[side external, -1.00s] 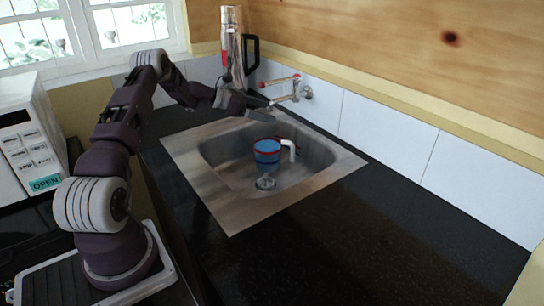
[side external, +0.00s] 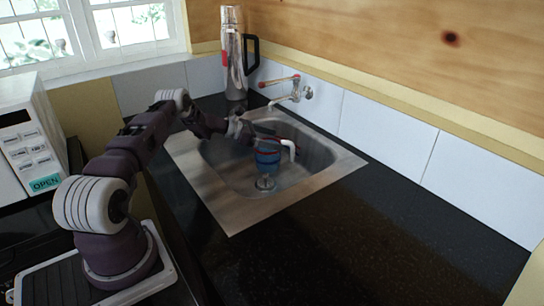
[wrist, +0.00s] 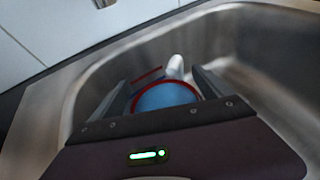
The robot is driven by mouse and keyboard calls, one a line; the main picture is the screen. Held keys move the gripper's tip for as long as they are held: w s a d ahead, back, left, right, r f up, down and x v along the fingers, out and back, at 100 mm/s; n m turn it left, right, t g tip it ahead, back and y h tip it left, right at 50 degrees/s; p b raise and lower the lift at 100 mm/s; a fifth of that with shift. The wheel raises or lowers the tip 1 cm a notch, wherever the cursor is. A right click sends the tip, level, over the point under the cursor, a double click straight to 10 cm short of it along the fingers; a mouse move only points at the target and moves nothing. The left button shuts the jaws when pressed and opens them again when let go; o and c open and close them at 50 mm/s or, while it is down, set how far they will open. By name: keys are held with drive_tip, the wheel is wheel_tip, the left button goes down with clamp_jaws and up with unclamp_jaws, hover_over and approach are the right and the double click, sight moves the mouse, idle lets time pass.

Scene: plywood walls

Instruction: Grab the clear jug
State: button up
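The jug (side external: 267,158) stands in the sink, with a see-through blue body, a red rim and a white handle pointing right. My gripper (side external: 262,130) is at the jug's top, over the sink, and hides part of its rim. In the wrist view, my gripper (wrist: 160,78) is open, with its two dark fingers apart. The jug's blue top (wrist: 165,96) and part of its red rim show between the fingers; the white handle (wrist: 175,66) lies just beyond. I cannot tell whether a finger touches the jug. Its lower part is hidden in the wrist view.
The steel sink (side external: 218,205) has raised walls around the jug. A tap (side external: 288,88) reaches over its back edge near the wall. A tall steel flask (side external: 233,60) stands behind on the black counter (side external: 340,235), which is clear in front. A microwave (side external: 28,150) is at left.

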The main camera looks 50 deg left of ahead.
drive_tip(key=c, duration=1.4)
drive_tip(key=shift+r, duration=0.15)
